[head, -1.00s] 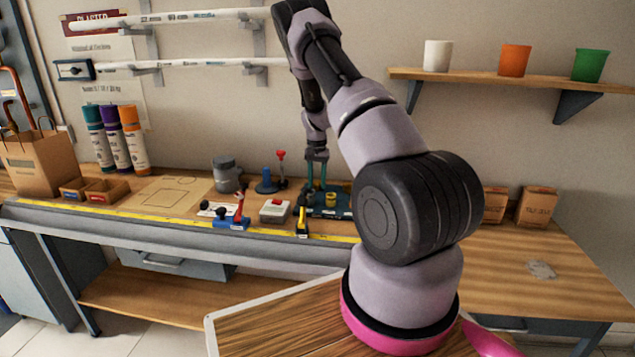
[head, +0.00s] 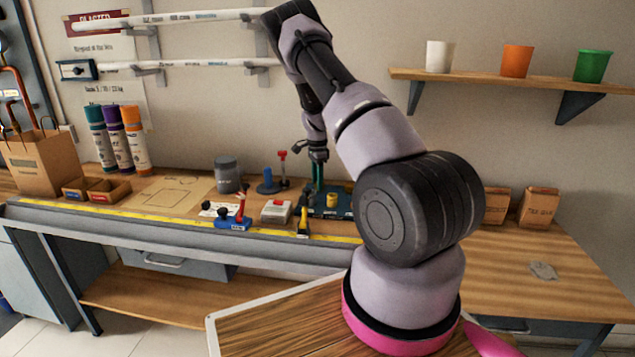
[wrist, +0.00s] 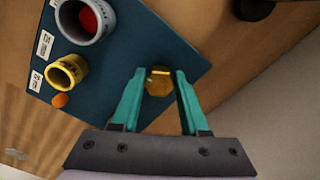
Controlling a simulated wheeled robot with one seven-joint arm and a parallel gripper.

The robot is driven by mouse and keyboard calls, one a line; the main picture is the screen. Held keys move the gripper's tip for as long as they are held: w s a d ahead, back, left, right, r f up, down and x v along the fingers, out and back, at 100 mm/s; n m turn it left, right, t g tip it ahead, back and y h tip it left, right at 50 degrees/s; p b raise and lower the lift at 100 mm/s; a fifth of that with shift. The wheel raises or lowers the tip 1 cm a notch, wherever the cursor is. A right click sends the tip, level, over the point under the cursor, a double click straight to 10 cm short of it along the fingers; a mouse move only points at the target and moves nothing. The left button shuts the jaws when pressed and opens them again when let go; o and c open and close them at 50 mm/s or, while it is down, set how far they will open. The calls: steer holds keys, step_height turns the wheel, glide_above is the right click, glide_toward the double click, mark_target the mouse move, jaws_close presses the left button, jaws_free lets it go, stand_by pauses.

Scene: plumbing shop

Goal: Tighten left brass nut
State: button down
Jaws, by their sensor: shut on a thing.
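A brass nut (wrist: 159,83) shows in the wrist view as a small golden hexagonal piece near the edge of a dark teal board (wrist: 120,88). My gripper (wrist: 160,73) has teal fingers on either side of the nut and is shut on it. In the head view my gripper (head: 317,180) points down over the board (head: 345,208) on the workbench, and its fingers appear nearly in line. The nut cannot be made out in the head view. I cannot tell how tight it is.
The bench (head: 480,262) is largely clear at right.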

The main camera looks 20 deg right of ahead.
steer(key=shift+m, duration=0.4)
steer(key=shift+c, duration=2.1)
jaws_free()
step_height(320, 180, up, 11)
steer(key=shift+f, duration=0.1)
